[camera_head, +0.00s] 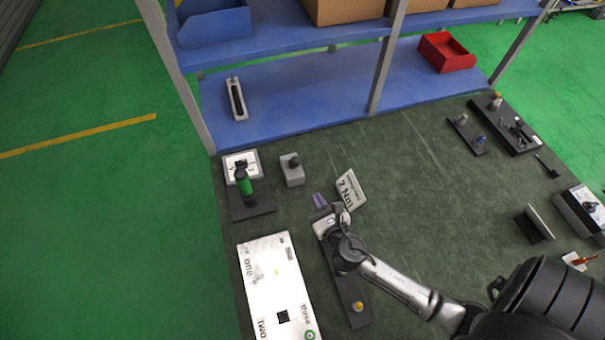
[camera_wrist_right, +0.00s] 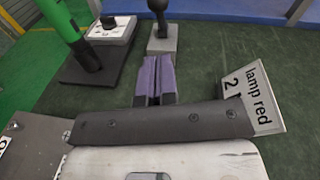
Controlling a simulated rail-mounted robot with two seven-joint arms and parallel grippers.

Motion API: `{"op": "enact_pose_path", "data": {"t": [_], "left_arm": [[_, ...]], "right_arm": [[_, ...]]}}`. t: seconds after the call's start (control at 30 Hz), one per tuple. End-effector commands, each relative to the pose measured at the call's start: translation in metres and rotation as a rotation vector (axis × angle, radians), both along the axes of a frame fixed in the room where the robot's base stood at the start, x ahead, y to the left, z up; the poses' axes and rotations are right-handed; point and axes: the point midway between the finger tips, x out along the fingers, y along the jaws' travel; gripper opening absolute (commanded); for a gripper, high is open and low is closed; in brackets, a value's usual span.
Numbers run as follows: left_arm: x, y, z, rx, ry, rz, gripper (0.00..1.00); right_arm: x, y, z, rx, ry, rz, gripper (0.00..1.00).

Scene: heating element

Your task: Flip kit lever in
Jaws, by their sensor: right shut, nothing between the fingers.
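No part is marked as the kit lever, so I cannot tell for certain which one it is. A grey block with a dark upright lever or knob (camera_head: 292,168) stands on the green table; in the right wrist view the block (camera_wrist_right: 163,41) is just beyond the fingertips. My right gripper (camera_head: 320,201) points toward that block with a gap between them. Its purple fingers (camera_wrist_right: 154,80) are together and empty in the right wrist view. A green-handled tool (camera_head: 244,184) stands upright on a black base left of the block. My left gripper is not in view.
A white panel (camera_head: 262,275) marked one, two and three lies at the front left. A tilted sign (camera_head: 350,189) stands right of the gripper. A white box with a knob (camera_head: 237,161) sits behind the green handle. Blue shelves (camera_head: 300,92) rise behind; the middle table is clear.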

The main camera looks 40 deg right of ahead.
Motion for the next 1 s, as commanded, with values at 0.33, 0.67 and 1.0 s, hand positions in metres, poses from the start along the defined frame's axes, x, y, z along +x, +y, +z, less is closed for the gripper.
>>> {"op": "enact_pose_path", "data": {"t": [0.33,0.67,1.0], "left_arm": [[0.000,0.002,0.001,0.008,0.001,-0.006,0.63],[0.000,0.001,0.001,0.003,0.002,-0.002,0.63],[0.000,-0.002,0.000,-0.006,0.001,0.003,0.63]], "right_arm": [[0.030,-0.009,-0.001,0.001,-0.004,-0.001,0.00],[0.077,-0.022,-0.005,0.003,-0.002,-0.001,0.00],[0.095,-0.028,-0.007,0.004,0.000,-0.001,0.00]]}}
